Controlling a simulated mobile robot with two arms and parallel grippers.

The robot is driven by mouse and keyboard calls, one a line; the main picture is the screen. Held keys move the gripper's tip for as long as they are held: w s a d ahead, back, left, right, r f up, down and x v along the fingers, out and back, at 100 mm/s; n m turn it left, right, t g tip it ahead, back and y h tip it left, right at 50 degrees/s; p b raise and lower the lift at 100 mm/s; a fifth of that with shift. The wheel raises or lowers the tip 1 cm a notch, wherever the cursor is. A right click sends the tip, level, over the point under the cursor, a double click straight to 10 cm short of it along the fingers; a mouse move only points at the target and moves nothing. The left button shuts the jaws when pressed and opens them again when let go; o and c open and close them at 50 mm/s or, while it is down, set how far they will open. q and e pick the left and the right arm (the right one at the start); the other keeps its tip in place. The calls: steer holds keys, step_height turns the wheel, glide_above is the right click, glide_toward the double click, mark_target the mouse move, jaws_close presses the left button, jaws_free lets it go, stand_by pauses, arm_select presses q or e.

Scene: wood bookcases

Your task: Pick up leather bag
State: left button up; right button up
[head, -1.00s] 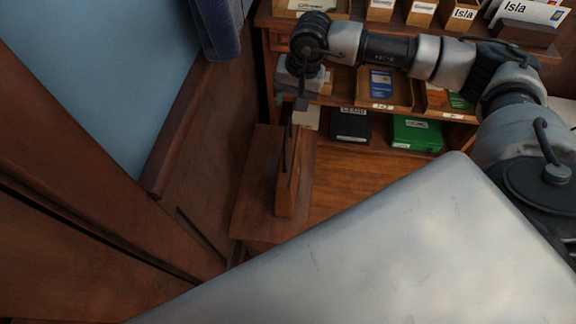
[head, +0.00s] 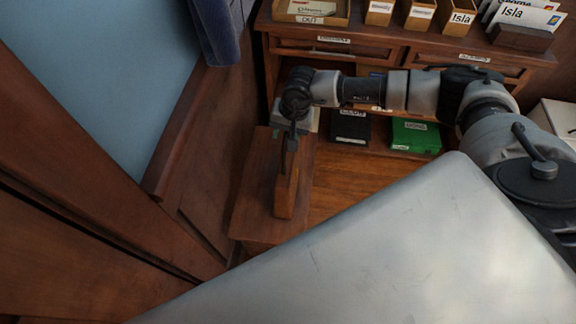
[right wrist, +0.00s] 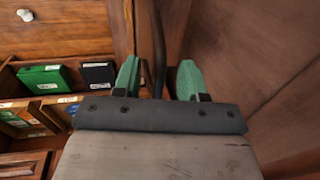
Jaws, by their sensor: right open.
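The leather bag (head: 285,196) looks like a narrow brown upright shape on a low wooden surface in the head view. Its thin dark handle appears to rise toward my right gripper (head: 290,141), which is just above the bag. In the right wrist view, the green-padded fingers of this gripper (right wrist: 159,80) are apart. A dark strap-like band (right wrist: 157,40), probably the handle, shows between them; I cannot tell whether it touches either finger. Much of the bag is hidden in the wrist view. My left gripper is not in view.
The bag's low wooden stand (head: 252,200) is close to the wood panelling on the left. Behind it is a wooden cabinet (head: 385,38) with labelled boxes on top. A black box (head: 350,127) and a green box (head: 415,136) lie on its lower shelf.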

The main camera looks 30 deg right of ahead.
jaws_close()
steer(key=shift+r, duration=0.15)
stand_by(1.2)
